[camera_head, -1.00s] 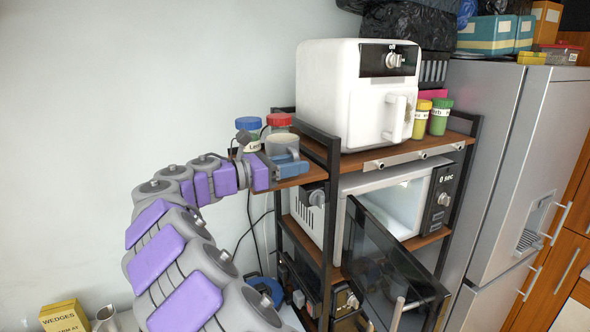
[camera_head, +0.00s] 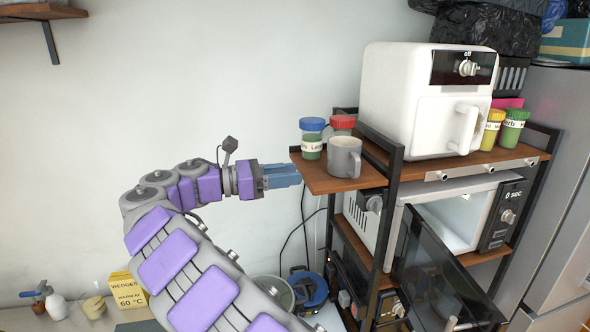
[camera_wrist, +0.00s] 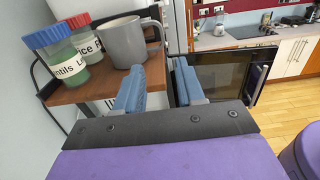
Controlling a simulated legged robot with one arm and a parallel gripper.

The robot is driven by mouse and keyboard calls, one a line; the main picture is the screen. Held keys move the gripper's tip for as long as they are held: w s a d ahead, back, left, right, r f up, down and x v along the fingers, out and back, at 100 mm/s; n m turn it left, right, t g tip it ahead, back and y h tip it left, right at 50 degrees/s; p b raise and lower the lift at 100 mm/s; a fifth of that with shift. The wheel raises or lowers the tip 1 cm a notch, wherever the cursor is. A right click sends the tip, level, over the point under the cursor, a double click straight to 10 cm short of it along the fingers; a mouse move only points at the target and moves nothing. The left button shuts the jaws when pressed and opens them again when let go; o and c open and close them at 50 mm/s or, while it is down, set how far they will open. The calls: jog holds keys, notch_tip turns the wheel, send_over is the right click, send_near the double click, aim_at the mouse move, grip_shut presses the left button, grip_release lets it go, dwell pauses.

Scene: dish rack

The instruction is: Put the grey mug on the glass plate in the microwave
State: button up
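The grey mug (camera_head: 344,160) stands upright on the wooden side shelf (camera_head: 325,181); it also shows in the wrist view (camera_wrist: 124,42), its handle to the right. My gripper (camera_head: 297,174) is left of the shelf and apart from the mug. In the wrist view, the two blue fingers (camera_wrist: 158,82) are spread with nothing between them. The white microwave (camera_head: 381,236) is on the level below, its dark glass door (camera_head: 437,275) swung open. Part of its lit inside shows in the head view. The glass plate is not visible.
Jars with a blue lid (camera_head: 312,138) and a red lid (camera_head: 341,124) stand close beside the mug. A white air fryer (camera_head: 405,95) is on the rack's top level. The open door juts out in front. The wall area left of the rack is clear.

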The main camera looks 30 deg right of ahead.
jog(key=s+d+f+m+y, duration=0.2)
jog(key=s+f+m+y, duration=0.15)
jog(key=s, duration=0.55)
jog(key=s+d+f+m+y, duration=0.2)
jog(key=s+f+m+y, duration=0.15)
jog(key=s, duration=0.55)
jog(key=s+a+f+m+t+y, duration=0.3)
jog(key=s+a+f+m+y, duration=0.6)
jog(key=s+a+f, duration=0.95)
notch_tip(320, 180, down, 16)
jog(key=s+y+b, duration=0.1)
jog(key=b, duration=1.6)
jog(key=shift+s+a+n, duration=0.25)
jog(key=shift+s+n, duration=0.05)
jog(key=shift+n, duration=0.1)
